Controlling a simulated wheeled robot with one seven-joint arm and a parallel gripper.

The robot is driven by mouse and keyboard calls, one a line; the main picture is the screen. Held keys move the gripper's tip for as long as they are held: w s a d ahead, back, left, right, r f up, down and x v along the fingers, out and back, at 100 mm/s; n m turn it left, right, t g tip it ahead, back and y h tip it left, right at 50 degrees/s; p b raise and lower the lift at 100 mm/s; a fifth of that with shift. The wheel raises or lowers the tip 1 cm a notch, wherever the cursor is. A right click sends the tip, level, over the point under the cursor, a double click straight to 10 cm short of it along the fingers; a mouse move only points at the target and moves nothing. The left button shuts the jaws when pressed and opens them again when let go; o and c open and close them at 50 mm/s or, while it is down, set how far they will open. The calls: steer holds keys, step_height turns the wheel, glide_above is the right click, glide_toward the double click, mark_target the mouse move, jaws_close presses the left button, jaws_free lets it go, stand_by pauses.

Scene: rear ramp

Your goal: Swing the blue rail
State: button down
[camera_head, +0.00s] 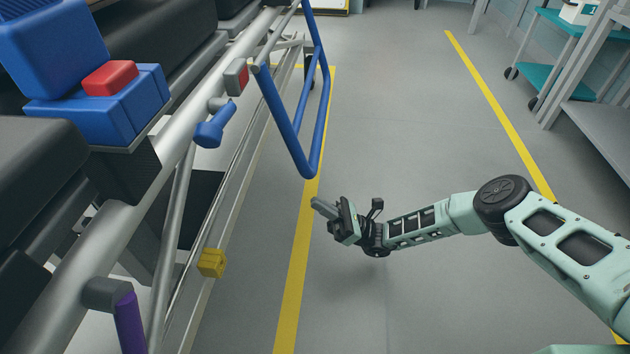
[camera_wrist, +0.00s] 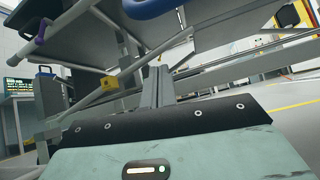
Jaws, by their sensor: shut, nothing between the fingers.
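The blue rail (camera_head: 283,118) is a U-shaped tube loop in the head view. It joins the metal frame at upper left and sticks out over the floor near the yellow line. My gripper (camera_head: 322,208) is just below and slightly right of the loop's lower bend in that picture, apart from it. Its fingers are together and empty. In the wrist view the closed fingers (camera_wrist: 156,86) point up towards the metal frame. A blue curved piece (camera_wrist: 152,8) shows at the top edge there; I cannot tell whether it is the rail.
The long metal frame (camera_head: 112,240) fills the left side, with a blue handle (camera_head: 215,126), yellow block (camera_head: 212,263) and purple grip (camera_head: 130,322). A teal-shelved cart (camera_head: 571,82) and grey bench (camera_head: 605,125) stand at right. The floor between is clear.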

steer(key=b+x, duration=0.3)
steer(key=x, duration=0.5)
steer(key=shift+w+d+r+b, duration=0.15)
steer(key=shift+d+r+b, duration=0.15)
steer(key=shift+d+r, duration=0.35)
steer(key=shift+w+d+r+b, duration=0.15)
steer(key=shift+d+r+b, duration=0.2)
steer(key=shift+d, duration=0.55)
steer(key=d+p, duration=0.1)
steer(key=d+h+p, duration=0.1)
steer(key=p, duration=0.1)
steer(key=shift+d+r+p, duration=0.2)
steer(key=shift+r+p, duration=0.1)
steer(key=shift+r, duration=0.1)
